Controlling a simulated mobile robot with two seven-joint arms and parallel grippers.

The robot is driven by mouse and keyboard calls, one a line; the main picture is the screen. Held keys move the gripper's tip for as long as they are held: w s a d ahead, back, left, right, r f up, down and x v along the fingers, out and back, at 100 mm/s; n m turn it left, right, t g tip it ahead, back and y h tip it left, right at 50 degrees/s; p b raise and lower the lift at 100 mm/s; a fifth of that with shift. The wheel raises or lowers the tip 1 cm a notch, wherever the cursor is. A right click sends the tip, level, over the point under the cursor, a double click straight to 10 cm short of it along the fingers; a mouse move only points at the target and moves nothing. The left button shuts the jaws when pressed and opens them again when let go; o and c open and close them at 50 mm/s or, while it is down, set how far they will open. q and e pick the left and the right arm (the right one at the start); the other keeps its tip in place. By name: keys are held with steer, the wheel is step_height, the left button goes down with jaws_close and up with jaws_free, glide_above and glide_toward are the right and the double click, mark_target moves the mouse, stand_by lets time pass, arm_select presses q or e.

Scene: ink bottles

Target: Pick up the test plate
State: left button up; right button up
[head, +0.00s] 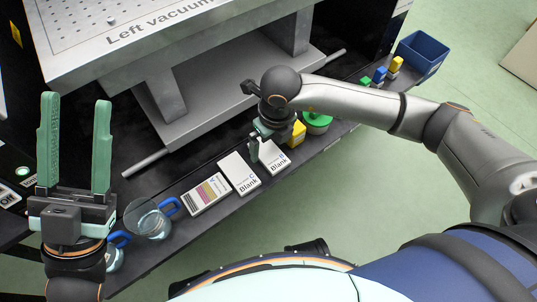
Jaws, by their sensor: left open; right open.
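The plate with coloured stripes (209,194), which looks like the test plate, lies flat on the dark shelf. To its right lie two white plates marked "Blank", the nearer one (239,174) and the farther one (274,158). My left gripper (75,99) is open and empty, its green fingers pointing up the picture, well left of the striped plate. My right gripper (262,146) is open, over the farther blank plate and partly covering it. I cannot tell whether its fingers touch that plate.
Two glass jugs with blue handles, one (146,221) left of the striped plate, stand near the shelf's front edge. A yellow bottle (298,134) and a green-lidded item (317,122) stand right of the plates. A metal vacuum table (190,40) overhangs behind. A blue bin (422,53) is far right.

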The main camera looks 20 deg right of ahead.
mark_target(268, 154)
steer(key=f, duration=0.2)
steer(key=shift+w+a+f+b, duration=0.1)
steer(key=shift+w+f+b, duration=0.2)
steer(key=shift+f, duration=0.1)
steer(key=c, duration=1.4)
steer(key=shift+r, duration=0.1)
